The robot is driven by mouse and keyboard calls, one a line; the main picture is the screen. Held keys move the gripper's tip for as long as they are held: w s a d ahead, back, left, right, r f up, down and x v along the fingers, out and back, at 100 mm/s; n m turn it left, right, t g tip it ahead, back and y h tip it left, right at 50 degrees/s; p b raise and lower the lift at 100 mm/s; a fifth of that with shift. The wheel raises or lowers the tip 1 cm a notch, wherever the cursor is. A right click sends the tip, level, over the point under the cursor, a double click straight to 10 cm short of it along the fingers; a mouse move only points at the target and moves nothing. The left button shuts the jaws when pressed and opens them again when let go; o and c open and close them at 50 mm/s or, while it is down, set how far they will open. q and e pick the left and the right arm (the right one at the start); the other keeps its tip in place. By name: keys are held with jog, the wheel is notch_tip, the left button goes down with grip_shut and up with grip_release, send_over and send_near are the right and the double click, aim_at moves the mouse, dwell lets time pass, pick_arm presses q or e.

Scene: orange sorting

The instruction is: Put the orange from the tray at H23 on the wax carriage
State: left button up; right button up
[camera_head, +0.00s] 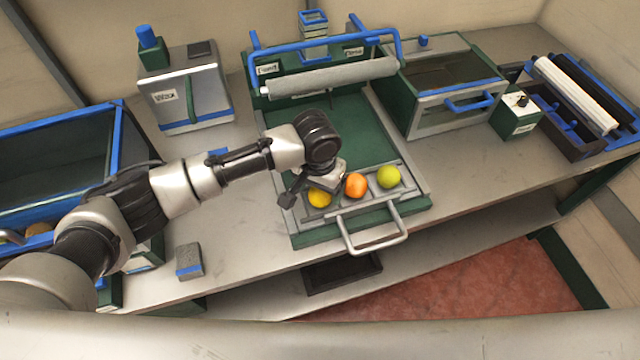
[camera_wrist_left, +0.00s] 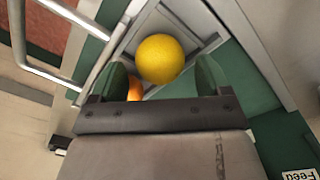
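A yellow fruit (camera_head: 319,198), an orange one (camera_head: 356,184) and a green one (camera_head: 388,176) sit in a row in a grey rack (camera_head: 408,187) at the front of a green sliding bed with a handle. Which part is named H23 or wax carriage I cannot read. My left gripper (camera_head: 308,190) is over the rack's left end, beside the yellow fruit. In the left wrist view the gripper (camera_wrist_left: 160,78) is open, with the yellow fruit (camera_wrist_left: 160,58) ahead between its fingers and gaps on both sides. The orange fruit (camera_wrist_left: 135,88) is partly hidden by a finger.
A roller (camera_head: 330,78) and blue frame stand behind the bed. A grey box machine (camera_head: 187,90) is behind left, a glass-topped box (camera_head: 440,85) behind right. A blue-rimmed crate (camera_head: 60,125) lies left. A small grey block (camera_head: 188,261) sits near the front edge.

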pick_arm(q)
jog(key=shift+r, duration=0.1)
notch_tip(320, 180, up, 12)
jog(key=b, duration=0.1)
jog(key=shift+s+a+b, duration=0.15)
jog(key=shift+a+b, duration=0.1)
jog(key=shift+b, duration=0.05)
